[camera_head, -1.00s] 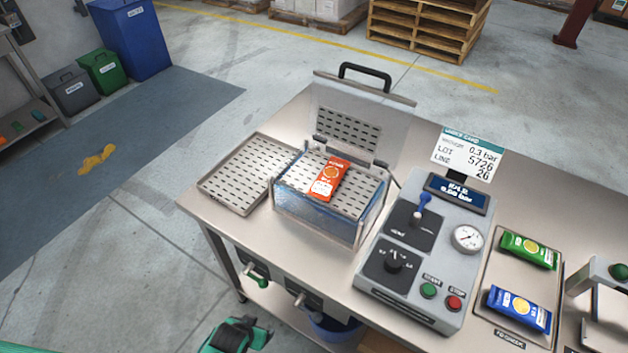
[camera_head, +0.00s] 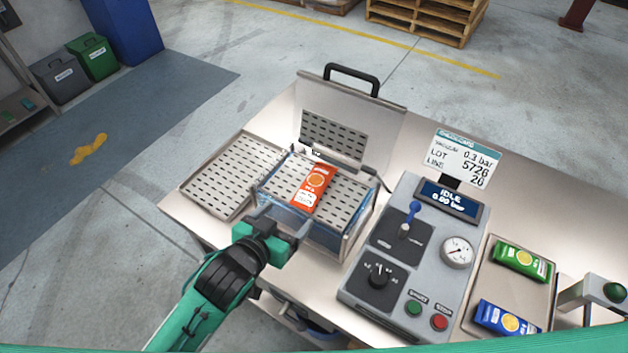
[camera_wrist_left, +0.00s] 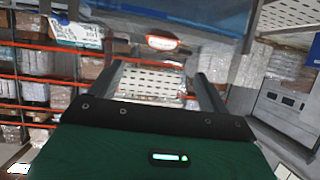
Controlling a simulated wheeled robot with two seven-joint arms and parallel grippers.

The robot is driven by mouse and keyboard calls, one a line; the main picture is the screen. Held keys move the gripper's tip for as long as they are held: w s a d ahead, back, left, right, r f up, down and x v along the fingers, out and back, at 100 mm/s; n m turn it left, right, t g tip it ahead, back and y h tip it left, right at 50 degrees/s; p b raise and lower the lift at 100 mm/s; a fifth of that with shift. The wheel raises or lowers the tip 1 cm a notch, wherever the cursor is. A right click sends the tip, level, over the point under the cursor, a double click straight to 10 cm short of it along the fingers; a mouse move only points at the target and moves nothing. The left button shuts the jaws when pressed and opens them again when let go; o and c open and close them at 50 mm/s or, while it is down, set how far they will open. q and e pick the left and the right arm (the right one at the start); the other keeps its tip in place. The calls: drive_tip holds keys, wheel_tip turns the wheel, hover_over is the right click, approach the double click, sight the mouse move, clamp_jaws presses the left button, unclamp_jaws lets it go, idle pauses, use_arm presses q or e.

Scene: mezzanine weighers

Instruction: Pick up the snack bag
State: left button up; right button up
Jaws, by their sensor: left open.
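An orange snack bag (camera_head: 313,186) lies on the perforated plate of the clear-walled vacuum chamber (camera_head: 340,240), whose lid stands open. My left gripper (camera_head: 272,218) is at the chamber's front left corner, open and empty, in front of and to the left of the bag, apart from it. In the left wrist view the two open fingers (camera_wrist_left: 160,85) frame a perforated surface, and a small red and white shape beyond them may be the bag. A green bag (camera_head: 522,262) and a blue bag (camera_head: 506,318) lie on a tray at the right. My right gripper is not in view.
The raised lid (camera_head: 350,115) with a black handle stands behind the chamber. An empty perforated tray (camera_head: 232,175) lies left of it. A control panel (camera_head: 405,262) with knobs, gauge and an IDLE display is close on the right.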

sight(307, 194)
use_arm(q)
drive_tip(key=p+x, duration=0.1)
drive_tip(key=x, duration=0.6)
drive_tip(key=shift+w, duration=0.25)
drive_tip(key=shift+w+d+f+p, duration=0.1)
drive_tip(key=shift+w+p, duration=0.1)
drive_tip(key=shift+p, duration=0.3)
drive_tip(key=p+x, duration=0.2)
drive_tip(key=x, duration=0.2)
drive_tip(key=shift+w+d+f, duration=0.1)
drive_tip(key=shift+w+f, duration=0.1)
drive_tip(key=shift+w, duration=0.1)
drive_tip(key=shift+c, duration=0.4)
drive_tip(key=c, duration=1)
